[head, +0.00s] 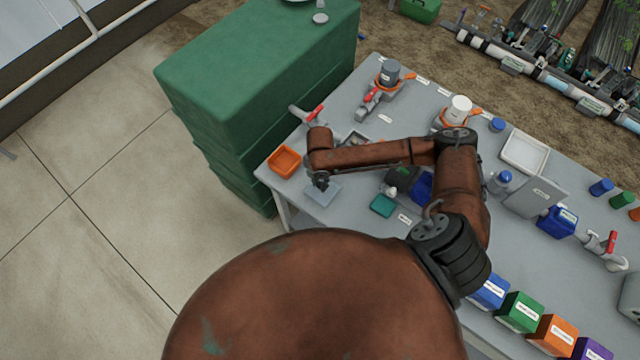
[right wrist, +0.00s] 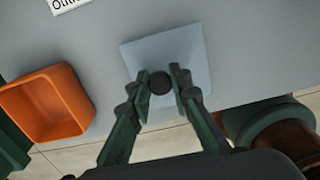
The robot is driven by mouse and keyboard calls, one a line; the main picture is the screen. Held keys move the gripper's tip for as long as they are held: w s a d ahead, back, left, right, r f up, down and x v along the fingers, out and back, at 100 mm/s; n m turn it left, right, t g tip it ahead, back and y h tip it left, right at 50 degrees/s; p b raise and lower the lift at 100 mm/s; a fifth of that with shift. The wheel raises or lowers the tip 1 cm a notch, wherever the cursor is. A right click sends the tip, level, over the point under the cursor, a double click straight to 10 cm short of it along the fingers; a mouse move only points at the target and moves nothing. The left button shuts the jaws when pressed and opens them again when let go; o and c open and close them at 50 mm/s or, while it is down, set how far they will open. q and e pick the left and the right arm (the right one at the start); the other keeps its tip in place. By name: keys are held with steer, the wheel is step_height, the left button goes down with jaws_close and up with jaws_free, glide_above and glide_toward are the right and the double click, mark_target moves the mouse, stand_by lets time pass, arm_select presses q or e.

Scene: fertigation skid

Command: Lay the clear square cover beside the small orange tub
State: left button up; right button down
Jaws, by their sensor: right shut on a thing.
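The clear square cover (head: 325,191) is a pale, see-through square with a dark round knob at its middle. It is at the near left corner of the grey table, and it also shows in the right wrist view (right wrist: 188,51). My right gripper (head: 321,182) is over the cover, its fingers (right wrist: 160,84) shut on the dark knob. The small orange tub (head: 285,161) is an open square tub to the left of the cover, with a gap between them. The tub also shows in the right wrist view (right wrist: 46,104). I cannot tell whether the cover touches the table. My left gripper is not in view.
The grey table (head: 520,265) holds a teal block (head: 382,205), a white tray (head: 524,152), blue bottles and several coloured boxes along its near edge. A green stack (head: 262,75) stands at the table's left. Bare table lies around the cover.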

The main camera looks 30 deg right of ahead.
mark_target(320, 183)
steer(key=shift+f, duration=0.4)
steer(key=shift+f, duration=0.15)
steer(key=c, duration=1.8)
jaws_free()
steer(key=shift+o, duration=0.2)
step_height(320, 183, up, 12)
steer(key=shift+r+p, duration=0.2)
steer(key=shift+p, duration=0.2)
